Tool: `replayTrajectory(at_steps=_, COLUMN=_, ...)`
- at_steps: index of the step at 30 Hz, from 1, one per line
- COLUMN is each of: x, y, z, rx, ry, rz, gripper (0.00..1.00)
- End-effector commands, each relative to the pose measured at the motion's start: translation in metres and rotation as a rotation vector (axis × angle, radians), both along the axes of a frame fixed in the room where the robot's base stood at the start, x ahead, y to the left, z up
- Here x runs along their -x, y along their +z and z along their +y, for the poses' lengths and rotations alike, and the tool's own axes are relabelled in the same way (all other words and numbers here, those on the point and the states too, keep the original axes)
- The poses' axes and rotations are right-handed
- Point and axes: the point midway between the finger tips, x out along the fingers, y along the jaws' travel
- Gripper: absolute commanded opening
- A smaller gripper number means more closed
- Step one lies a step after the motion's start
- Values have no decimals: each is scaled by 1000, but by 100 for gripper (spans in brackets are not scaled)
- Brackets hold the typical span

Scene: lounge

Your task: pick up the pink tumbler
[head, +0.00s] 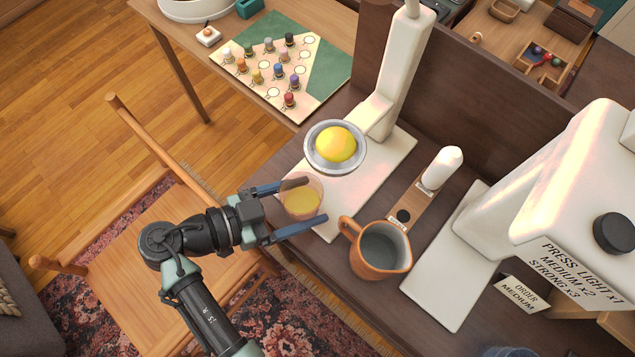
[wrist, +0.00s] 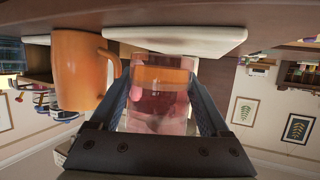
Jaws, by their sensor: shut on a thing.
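The pink tumbler (head: 301,199) is a clear, pink-tinted glass with yellow liquid inside, in front of the white juicer base in the head view. My gripper (head: 315,199) reaches it from the left, one finger on each side, shut on it. In the wrist view the tumbler (wrist: 160,112) fills the space between the two fingers of my gripper (wrist: 160,95). The glass looks upright. I cannot tell whether its bottom touches the surface below.
A brown pitcher (head: 378,250) stands close to the right of the tumbler. A white juicer (head: 402,70) with a yellow fruit (head: 336,145) in its metal bowl is just behind. A white machine (head: 560,190) stands at right. A wooden chair (head: 150,240) is at left.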

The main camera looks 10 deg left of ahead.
Motion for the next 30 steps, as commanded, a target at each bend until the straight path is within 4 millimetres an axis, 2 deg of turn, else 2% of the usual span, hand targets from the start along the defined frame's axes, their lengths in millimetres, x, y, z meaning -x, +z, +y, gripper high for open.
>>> replayTrajectory(at_steps=11, x=44, y=-1, z=33, rx=1, ry=2, rz=-3, gripper=6)
replayTrajectory(at_steps=12, x=47, y=4, z=34, rx=2, ry=0, rz=0, gripper=6)
replayTrajectory(at_steps=21, x=66, y=7, z=47, rx=4, ry=-1, rz=1, gripper=6)
replayTrajectory(at_steps=30, x=74, y=4, z=59, rx=-4, ry=7, rz=5, gripper=6)
